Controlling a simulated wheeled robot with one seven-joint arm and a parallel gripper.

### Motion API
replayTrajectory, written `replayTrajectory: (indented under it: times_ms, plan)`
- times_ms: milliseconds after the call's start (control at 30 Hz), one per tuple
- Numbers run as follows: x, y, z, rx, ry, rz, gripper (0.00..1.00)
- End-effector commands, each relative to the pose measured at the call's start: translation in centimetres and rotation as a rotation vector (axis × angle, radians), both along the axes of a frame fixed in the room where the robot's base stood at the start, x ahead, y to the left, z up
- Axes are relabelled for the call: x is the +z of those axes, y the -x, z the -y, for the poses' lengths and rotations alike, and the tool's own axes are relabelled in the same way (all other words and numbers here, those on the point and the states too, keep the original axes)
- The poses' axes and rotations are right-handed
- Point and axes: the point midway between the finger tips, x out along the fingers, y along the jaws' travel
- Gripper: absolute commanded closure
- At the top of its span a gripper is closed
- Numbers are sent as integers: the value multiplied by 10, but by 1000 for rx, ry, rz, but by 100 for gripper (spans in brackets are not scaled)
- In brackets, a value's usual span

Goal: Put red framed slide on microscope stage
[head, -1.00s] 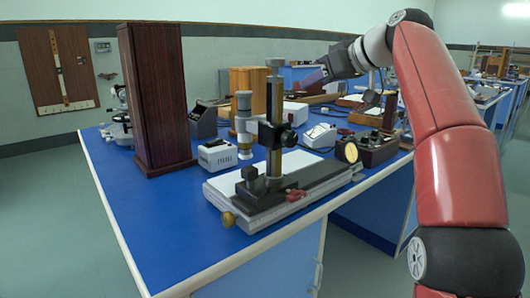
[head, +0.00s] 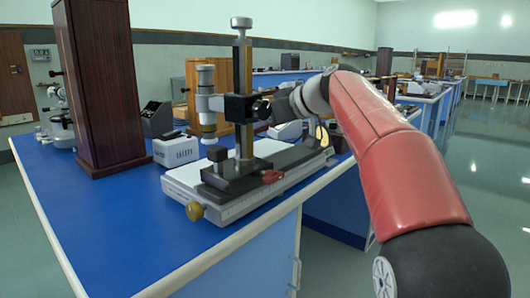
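A small microscope (head: 60,112) stands at the far left of the blue bench, partly behind a tall dark wooden cabinet. Its stage is too small to make out. I cannot pick out a red framed slide for certain. A small red piece (head: 272,177) shows on the dark base of the large column-mounted scope in front, but I cannot tell what it is. My arm reaches in from the right, and its grey wrist ends at that scope's column. My gripper is hidden behind the scope, so its fingers and anything in them do not show.
The large column-mounted scope (head: 243,88) stands near the bench's front right edge. The tall wooden cabinet (head: 103,85) and a small white meter box (head: 176,151) stand to its left. The blue bench top (head: 110,215) is bare at the front left.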

Motion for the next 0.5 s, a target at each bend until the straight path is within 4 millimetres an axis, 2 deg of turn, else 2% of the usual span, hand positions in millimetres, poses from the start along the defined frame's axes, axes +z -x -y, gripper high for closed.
replayTrajectory:
  times_ms: [133, 333, 500]
  plan:
    - [-11, 0, 0, 0, -1, 0, 81]
    - [-40, 0, 0, -1, -1, -1, 81]
    - [-46, 0, 0, -1, -1, 1, 81]
